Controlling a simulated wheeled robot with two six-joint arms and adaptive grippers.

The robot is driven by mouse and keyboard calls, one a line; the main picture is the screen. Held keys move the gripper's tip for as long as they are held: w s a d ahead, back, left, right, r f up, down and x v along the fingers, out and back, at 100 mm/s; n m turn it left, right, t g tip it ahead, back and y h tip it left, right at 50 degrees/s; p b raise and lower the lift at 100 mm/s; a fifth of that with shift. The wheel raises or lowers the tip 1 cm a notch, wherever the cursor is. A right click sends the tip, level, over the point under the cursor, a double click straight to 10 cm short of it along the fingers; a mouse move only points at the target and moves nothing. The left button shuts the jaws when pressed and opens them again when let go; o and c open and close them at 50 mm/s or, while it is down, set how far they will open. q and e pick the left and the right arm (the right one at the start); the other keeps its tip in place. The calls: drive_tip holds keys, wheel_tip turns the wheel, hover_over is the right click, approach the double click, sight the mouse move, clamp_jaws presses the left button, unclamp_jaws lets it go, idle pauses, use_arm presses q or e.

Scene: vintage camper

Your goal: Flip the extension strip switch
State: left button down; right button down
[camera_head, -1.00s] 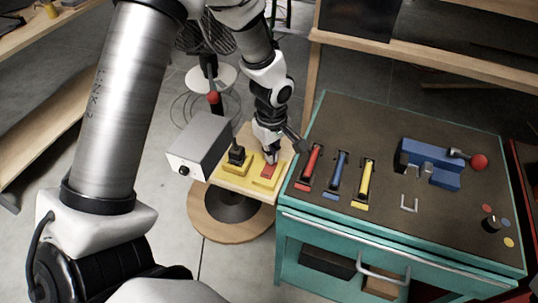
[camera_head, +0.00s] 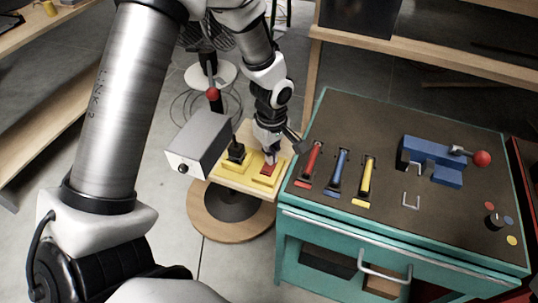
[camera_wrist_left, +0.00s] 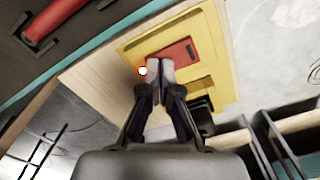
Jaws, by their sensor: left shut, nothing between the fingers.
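A red rocker switch (camera_head: 267,170) sits in a yellow plate (camera_head: 259,180) on a small wooden board. In the left wrist view the red switch (camera_wrist_left: 174,53) lies just beyond the fingertips. My left gripper (camera_head: 271,159) is shut and empty, pointing down at the switch. Its fingertips (camera_wrist_left: 160,69) overlap the switch's near edge in the wrist view; I cannot tell whether they touch it. A small glowing white-orange spot shows beside the fingertips. I cannot tell which way the switch is tilted. My right gripper is not in view.
A second yellow base with a black switch (camera_head: 236,153) stands left of the red one. A grey box (camera_head: 198,142) and a red-ball lever (camera_head: 213,94) are beside it. A teal workbench (camera_head: 400,232) with coloured levers and a blue vise (camera_head: 432,153) stands close on the right.

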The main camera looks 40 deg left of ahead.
use_arm(q)
drive_tip(key=shift+f, duration=0.1)
wheel_tip(320, 180, up, 7)
drive_tip(key=p, duration=0.5)
drive_tip(key=shift+p, duration=0.35)
drive_tip(key=shift+f, duration=0.1)
